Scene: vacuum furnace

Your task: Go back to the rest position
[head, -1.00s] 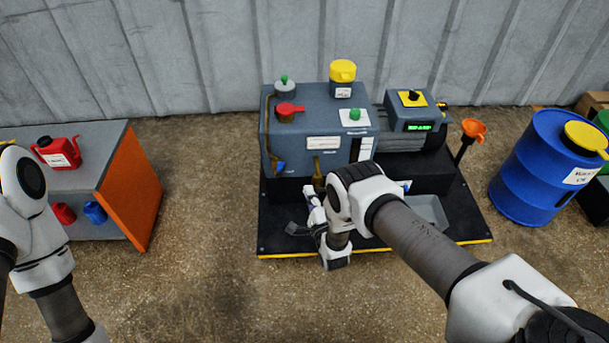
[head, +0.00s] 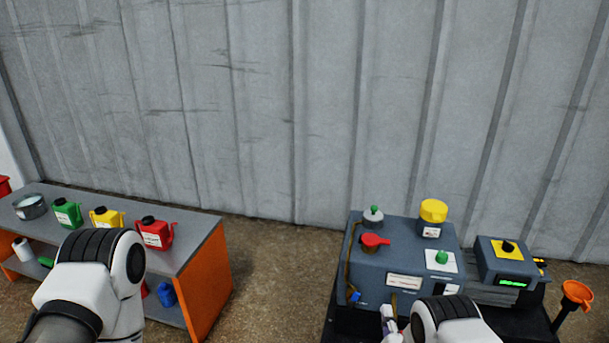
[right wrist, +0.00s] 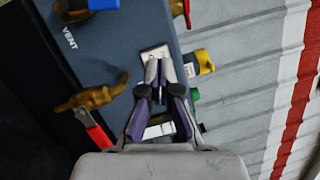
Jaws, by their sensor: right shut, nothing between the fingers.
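My right gripper (head: 389,318) shows only in part at the bottom of the head view, in front of the grey-blue vacuum machine (head: 378,280). In the right wrist view its fingers (right wrist: 157,75) are together and hold nothing. They point across the machine's face (right wrist: 125,35), near a white label plate (right wrist: 155,52); I cannot tell whether they touch it. My left arm shows at the lower left of the head view, but its gripper is out of view.
Brass valves with a blue handle (right wrist: 102,4) and a red handle (right wrist: 99,137) stick out near the right gripper. An orange funnel (head: 576,293) stands right of the machine. A workbench (head: 205,243) with canisters stands at left. Floor shows between bench and machine.

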